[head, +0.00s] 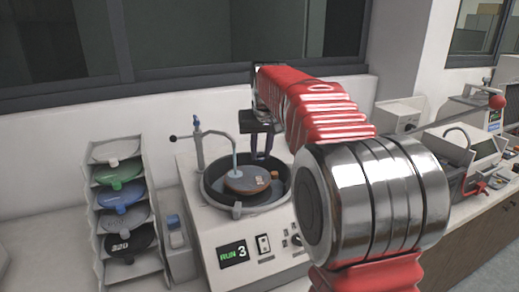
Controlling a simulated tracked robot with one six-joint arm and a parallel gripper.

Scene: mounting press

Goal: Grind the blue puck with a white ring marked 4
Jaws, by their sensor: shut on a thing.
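My gripper (262,152) hangs over the bowl of the grinding machine (250,235), fingers pointing down. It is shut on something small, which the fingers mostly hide. I cannot tell its colour, ring or mark, and no puck with a white ring marked 4 can be made out. I cannot tell whether the held thing touches the disc. The machine's green display (233,254) reads RUN 3.
A rack (147,165) of several coloured discs stands left of the machine, one marked 320. A small blue-topped item (173,221) stands between them. A thin spout (220,133) rises beside the bowl. More equipment (475,150) fills the bench at right; my arm hides part of it.

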